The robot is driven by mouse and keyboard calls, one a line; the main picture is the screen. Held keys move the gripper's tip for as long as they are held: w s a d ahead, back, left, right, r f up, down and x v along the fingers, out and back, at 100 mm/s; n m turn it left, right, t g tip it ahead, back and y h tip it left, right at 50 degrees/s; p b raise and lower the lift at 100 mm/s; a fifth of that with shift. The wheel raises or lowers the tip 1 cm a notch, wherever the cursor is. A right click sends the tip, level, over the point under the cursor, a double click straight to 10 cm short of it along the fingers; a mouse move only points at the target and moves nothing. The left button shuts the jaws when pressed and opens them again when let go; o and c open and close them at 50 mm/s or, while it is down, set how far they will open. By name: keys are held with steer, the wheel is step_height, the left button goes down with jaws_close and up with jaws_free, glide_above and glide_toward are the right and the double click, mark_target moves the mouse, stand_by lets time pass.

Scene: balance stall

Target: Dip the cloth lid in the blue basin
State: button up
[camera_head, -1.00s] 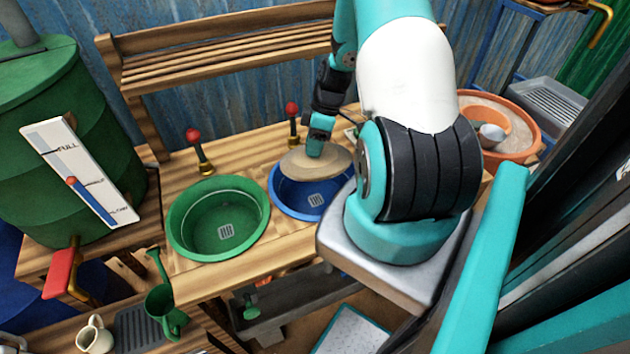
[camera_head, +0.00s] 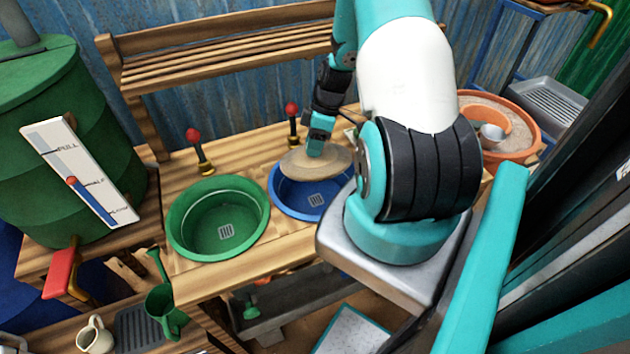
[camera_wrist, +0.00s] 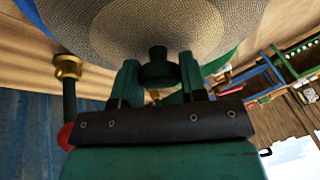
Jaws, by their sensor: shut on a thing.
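The cloth lid (camera_head: 300,164) is a round, beige woven disc. It is held over the back part of the blue basin (camera_head: 292,204), roughly at rim height; whether it touches the basin's bottom is hidden. My gripper (camera_head: 317,146) is above the lid, shut on its knob. My arm hides the basin's right side.
A green basin (camera_head: 183,239) stands left of the blue one on the wooden bench (camera_head: 190,283). Red-knobbed taps stand behind the green basin (camera_head: 194,136) and the blue basin (camera_head: 292,109). A green barrel with a gauge (camera_head: 90,170) is at left. A terracotta pot (camera_head: 530,125) is at right.

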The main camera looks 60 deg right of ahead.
steer(key=shift+r, duration=0.1)
steer(key=shift+r+p, duration=1.5)
steer(key=shift+r, duration=0.45)
